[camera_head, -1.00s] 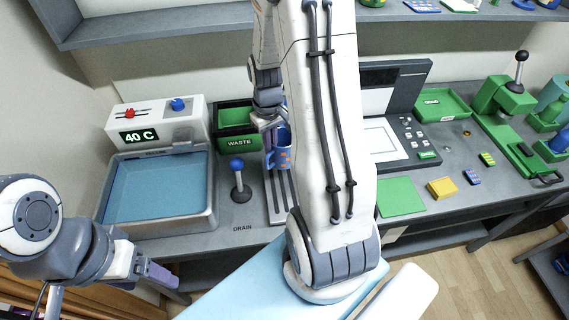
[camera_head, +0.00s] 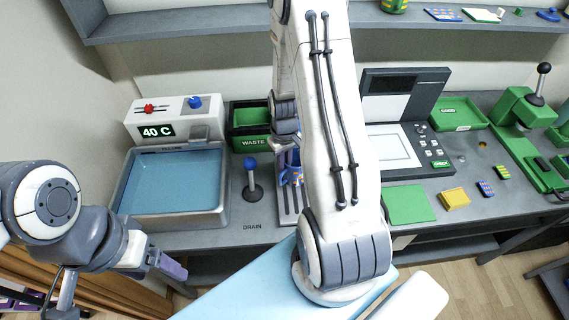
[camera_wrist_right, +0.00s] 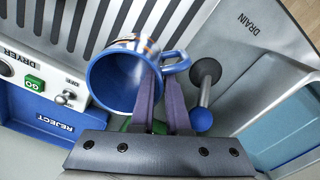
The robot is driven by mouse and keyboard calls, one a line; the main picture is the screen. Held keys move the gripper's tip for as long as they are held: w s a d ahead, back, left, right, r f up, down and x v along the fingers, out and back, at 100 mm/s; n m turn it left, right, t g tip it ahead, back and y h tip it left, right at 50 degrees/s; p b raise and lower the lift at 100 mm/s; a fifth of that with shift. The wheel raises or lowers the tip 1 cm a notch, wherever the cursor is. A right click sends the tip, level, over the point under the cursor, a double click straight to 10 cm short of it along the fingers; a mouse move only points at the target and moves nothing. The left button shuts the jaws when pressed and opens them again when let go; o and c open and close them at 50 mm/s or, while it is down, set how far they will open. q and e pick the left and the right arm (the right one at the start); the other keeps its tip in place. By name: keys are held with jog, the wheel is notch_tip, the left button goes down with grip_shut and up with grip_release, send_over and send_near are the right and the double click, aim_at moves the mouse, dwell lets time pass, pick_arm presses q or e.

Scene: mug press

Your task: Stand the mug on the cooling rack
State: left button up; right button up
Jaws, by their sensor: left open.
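The blue mug with orange spots (camera_head: 292,176) is over the slatted grey rack (camera_head: 289,215), partly hidden by my right arm in the head view. In the right wrist view the mug (camera_wrist_right: 118,80) shows its open mouth towards the camera, with its handle (camera_wrist_right: 178,62) on the right. The dark slots of the rack (camera_wrist_right: 75,25) lie behind it. My right gripper (camera_wrist_right: 163,85) has its two purple fingers close together at the handle side, shut on the mug. I cannot tell whether its base touches the rack. My left gripper (camera_head: 172,268) is open and empty at the lower left.
A blue-knobbed lever (camera_head: 251,175) stands just left of the rack, and it also shows near the mug (camera_wrist_right: 204,90). A water basin (camera_head: 172,185) is further left. A green waste bin (camera_head: 252,135) stands behind.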

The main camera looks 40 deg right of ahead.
jog(key=shift+o, duration=0.9)
